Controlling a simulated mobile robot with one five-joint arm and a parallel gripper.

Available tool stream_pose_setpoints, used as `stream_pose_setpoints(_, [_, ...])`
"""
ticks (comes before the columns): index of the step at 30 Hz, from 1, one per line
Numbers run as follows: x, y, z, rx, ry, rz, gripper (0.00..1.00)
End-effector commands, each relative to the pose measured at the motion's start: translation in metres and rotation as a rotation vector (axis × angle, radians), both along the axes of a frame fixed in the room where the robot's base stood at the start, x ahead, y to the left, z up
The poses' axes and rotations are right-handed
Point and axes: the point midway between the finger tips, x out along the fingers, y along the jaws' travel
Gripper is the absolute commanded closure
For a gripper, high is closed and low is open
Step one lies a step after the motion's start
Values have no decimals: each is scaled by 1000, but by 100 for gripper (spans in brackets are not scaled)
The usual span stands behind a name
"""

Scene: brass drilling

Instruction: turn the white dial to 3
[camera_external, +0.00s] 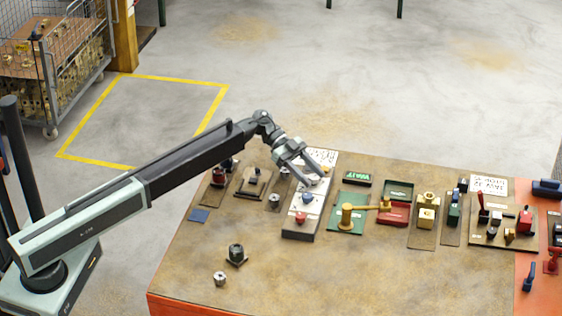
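A pale panel (297,233) on the workbench carries a row of dials. A red dial (301,217) is at its near end and a blue dial (308,198) is behind it. A pale knob, likely the white dial (314,181), is farther up the panel, partly hidden by my gripper. My gripper (313,179) points down at that knob with its two fingers apart. I cannot tell whether the fingers touch it. The dial's marks and pointer are too small to read.
The brown workbench (330,280) holds several fixtures. A brass handle on a green plate (345,227) stands right of the panel. A dark knob (236,254) and a small metal piece (220,279) are at the front left. The front middle is clear.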

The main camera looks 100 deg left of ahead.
Motion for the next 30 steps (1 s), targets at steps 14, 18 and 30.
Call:
stream_pose_setpoints(14, [-10, 7, 8, -1, -4, 5, 49])
stream_pose_setpoints(18, [-30, 19, 20, -1, -4, 5, 49])
stream_pose_setpoints(30, [-62, 37, 31, -1, -3, 2, 49])
